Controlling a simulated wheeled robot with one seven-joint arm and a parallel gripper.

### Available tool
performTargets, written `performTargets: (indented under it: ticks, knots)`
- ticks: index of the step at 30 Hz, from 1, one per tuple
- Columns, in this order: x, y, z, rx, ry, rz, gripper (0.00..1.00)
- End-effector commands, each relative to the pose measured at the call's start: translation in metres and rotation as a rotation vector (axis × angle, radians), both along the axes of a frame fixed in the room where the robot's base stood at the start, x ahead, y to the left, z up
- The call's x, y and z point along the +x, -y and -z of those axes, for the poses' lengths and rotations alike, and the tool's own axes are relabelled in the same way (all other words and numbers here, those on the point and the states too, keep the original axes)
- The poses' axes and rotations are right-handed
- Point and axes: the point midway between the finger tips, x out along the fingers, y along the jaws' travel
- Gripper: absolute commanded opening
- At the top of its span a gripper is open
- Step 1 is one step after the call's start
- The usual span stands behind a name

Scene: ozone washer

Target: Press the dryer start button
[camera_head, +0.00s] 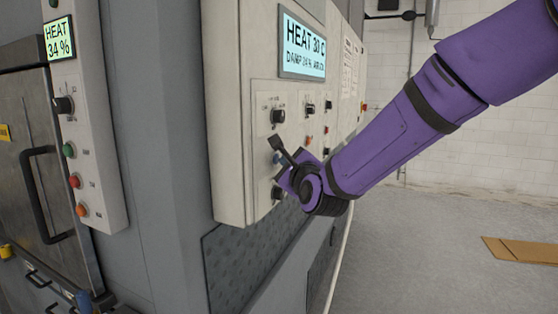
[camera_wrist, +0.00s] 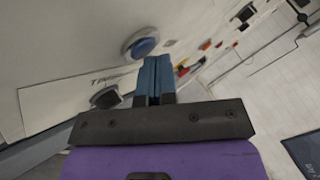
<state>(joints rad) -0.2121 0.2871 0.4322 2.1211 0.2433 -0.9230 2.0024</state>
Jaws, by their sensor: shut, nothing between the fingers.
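In the head view my purple arm reaches from the upper right to the lower part of the control panel (camera_head: 232,110), which has a "HEAT 30 C" display (camera_head: 303,49). The wrist hides part of the lower controls there.
A black knob (camera_wrist: 105,97) is left of my fingers in the wrist view. Another panel at left has a dial (camera_head: 62,105) and green (camera_head: 68,150), red (camera_head: 74,181) and orange (camera_head: 82,210) buttons. Open floor (camera_head: 430,250) lies to the right, with cardboard (camera_head: 525,250) on it.

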Motion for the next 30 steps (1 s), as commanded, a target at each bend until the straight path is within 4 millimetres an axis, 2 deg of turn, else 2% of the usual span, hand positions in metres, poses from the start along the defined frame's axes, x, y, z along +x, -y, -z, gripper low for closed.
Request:
performTargets:
  ticks: [7, 17, 30]
  knots:
    - [-0.001, 0.002, 0.000, 0.000, 0.001, -0.001, 0.00]
    - [-0.006, 0.016, 0.000, -0.001, 0.000, 0.000, 0.00]
    - [-0.007, 0.020, 0.000, 0.000, 0.000, 0.000, 0.00]
